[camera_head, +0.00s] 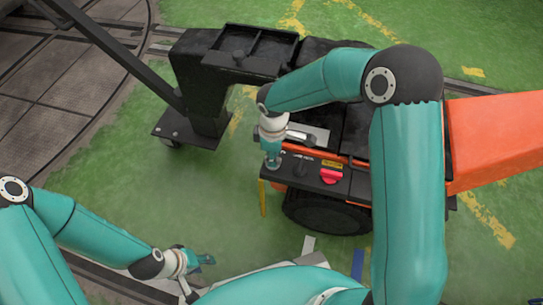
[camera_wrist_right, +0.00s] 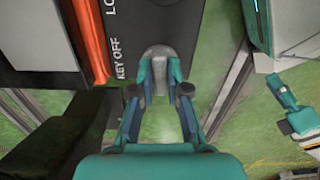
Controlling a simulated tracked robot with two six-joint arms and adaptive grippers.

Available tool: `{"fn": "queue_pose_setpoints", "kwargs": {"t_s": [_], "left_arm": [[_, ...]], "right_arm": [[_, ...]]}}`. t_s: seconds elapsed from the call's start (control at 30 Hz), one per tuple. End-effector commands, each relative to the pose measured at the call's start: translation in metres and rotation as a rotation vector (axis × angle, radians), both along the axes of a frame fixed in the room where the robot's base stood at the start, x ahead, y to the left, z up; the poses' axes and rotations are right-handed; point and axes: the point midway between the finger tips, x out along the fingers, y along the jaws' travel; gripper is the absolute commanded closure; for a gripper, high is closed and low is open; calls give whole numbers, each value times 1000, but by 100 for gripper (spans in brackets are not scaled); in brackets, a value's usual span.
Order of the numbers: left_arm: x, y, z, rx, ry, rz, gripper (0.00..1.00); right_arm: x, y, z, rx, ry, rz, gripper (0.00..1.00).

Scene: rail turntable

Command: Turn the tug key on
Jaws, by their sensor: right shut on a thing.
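The tug key (camera_wrist_right: 158,53), a grey metal piece with a rounded end, sits on the black control panel (camera_wrist_right: 170,20) in the right wrist view. The white lettering beside it reads "KEY OFF". My right gripper (camera_wrist_right: 160,75) is shut on the key, with a teal fingertip on each side. In the head view my right gripper (camera_head: 272,161) points down at the left end of the tug's panel (camera_head: 316,185) and hides the key. My left gripper (camera_head: 204,260) is low over the floor, apart from the tug; its opening is too small to judge.
The panel also carries a red knob (camera_head: 330,176) and a black knob (camera_head: 300,169). The orange tug body (camera_head: 495,140) is at the right. A black column (camera_head: 205,100) stands left of the panel. Green floor (camera_head: 110,195) between the arms is clear.

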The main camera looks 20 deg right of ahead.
Motion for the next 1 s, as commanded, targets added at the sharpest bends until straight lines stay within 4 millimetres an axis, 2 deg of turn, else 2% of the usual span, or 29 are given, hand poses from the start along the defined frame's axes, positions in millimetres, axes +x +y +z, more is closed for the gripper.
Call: {"fn": "queue_pose_setpoints", "kwargs": {"t_s": [0.03, 0.3, 0.73, 0.77, 0.9, 1.0], "left_arm": [[0, 0, -1, 0, 0, 0, 60], [0, 0, -2, 0, 0, 0, 60], [0, 0, -2, 0, 0, 0, 60], [0, 0, -2, 0, 0, 0, 60], [0, 0, -2, 0, 0, 0, 60], [0, 0, -2, 0, 0, 0, 60]], "right_arm": [[5, 3, 2, 9, -17, -23, 100], [5, 3, 3, 8, -18, -95, 100], [6, 2, 3, 8, -18, -106, 100], [6, 2, 3, 7, -19, -106, 82], [5, 1, 2, 5, -16, -105, 60], [4, 1, 2, 5, -13, -104, 60]]}}
